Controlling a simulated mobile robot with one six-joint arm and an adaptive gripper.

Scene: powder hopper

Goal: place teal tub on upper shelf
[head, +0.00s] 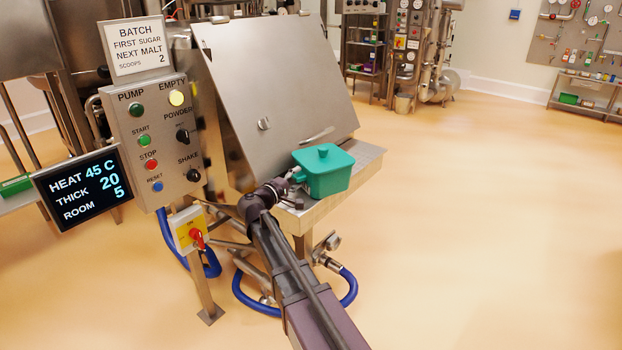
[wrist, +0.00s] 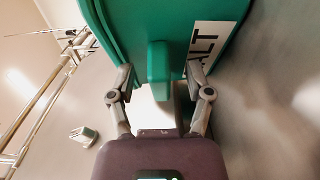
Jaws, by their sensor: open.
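The teal tub (head: 325,174) has a lid with a knob and stands upright on the steel ledge (head: 335,202) in front of the hopper. In the wrist view the tub (wrist: 118,22) fills the top, with a white label reading "ALT" (wrist: 207,42), its start hidden. My gripper (head: 291,178) is at the tub's left side. In the wrist view its open fingers (wrist: 158,78) stand on either side of the tub's teal handle (wrist: 158,62), with gaps visible. A rack with several shelves (head: 365,45) stands at the back; I cannot tell which shelf is the upper one meant.
The closed hopper lid (head: 270,90) slopes up behind the tub. A control panel (head: 155,140) and a display (head: 82,188) stand to the left. A blue hose (head: 348,290) loops below the ledge. The floor (head: 480,220) to the right is clear.

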